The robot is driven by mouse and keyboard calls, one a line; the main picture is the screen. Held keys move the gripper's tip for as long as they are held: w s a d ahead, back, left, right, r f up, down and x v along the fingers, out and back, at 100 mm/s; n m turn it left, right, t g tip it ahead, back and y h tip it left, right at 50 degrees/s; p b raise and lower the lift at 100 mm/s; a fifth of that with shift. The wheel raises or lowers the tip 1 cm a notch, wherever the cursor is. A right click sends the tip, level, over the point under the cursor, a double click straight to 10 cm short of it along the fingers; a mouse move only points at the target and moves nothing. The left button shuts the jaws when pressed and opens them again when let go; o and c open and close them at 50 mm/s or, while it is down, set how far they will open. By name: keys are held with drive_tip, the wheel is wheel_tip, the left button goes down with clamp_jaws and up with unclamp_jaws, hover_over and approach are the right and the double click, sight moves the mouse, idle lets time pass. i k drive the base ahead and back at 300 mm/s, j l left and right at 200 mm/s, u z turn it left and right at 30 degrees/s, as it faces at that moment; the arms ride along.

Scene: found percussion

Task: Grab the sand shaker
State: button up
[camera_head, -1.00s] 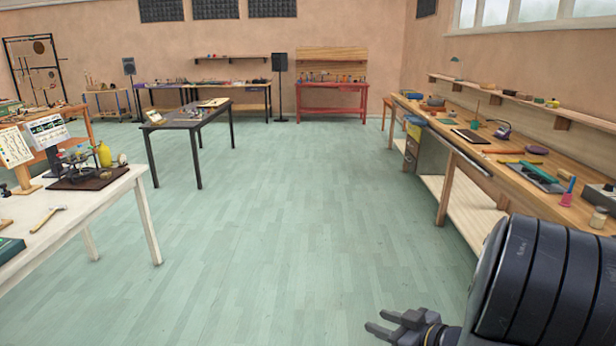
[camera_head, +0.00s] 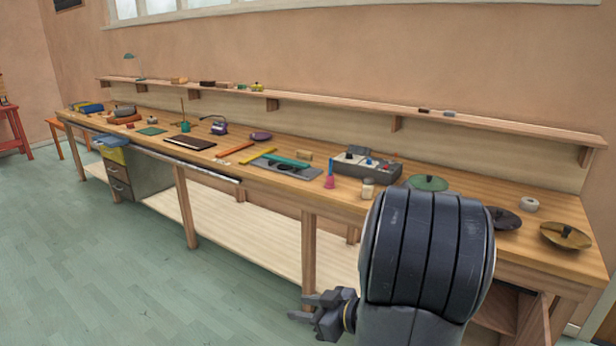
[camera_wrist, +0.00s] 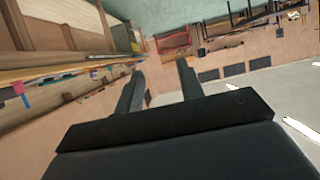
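I cannot tell for sure which thing is the sand shaker. A small pale jar (camera_head: 368,188) stands upright on the long wooden workbench (camera_head: 545,268), just above my arm in the head view; it might be the shaker, but it is too small to be certain. My gripper (camera_head: 297,307) is in front of the workbench and below its top, apart from everything on it. In the wrist view my gripper (camera_wrist: 160,67) has its two fingers spread with nothing between them.
Near the jar are a pink-and-blue upright item (camera_head: 330,178), a grey box with knobs (camera_head: 366,164) and a green disc (camera_head: 428,182). A dark cymbal (camera_head: 507,219) and a brass cymbal (camera_head: 566,236) lie to the right. A wall shelf (camera_head: 350,108) runs behind. Floor at left is clear.

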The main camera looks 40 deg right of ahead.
sight(368, 183)
drive_tip(key=i+l+z, duration=0.2)
drive_tip(key=i+l, duration=0.2)
drive_tip(key=i+l+z, duration=0.25)
drive_tip(key=i, duration=0.25)
drive_tip(key=i+l+z, duration=0.2)
drive_tip(key=i, duration=0.3)
drive_tip(key=i+l, duration=0.15)
drive_tip(key=l, duration=0.25)
drive_tip(key=i+l, duration=0.1)
drive_tip(key=l, duration=0.3)
drive_tip(key=i+l+u, duration=0.1)
drive_tip(key=l, duration=0.35)
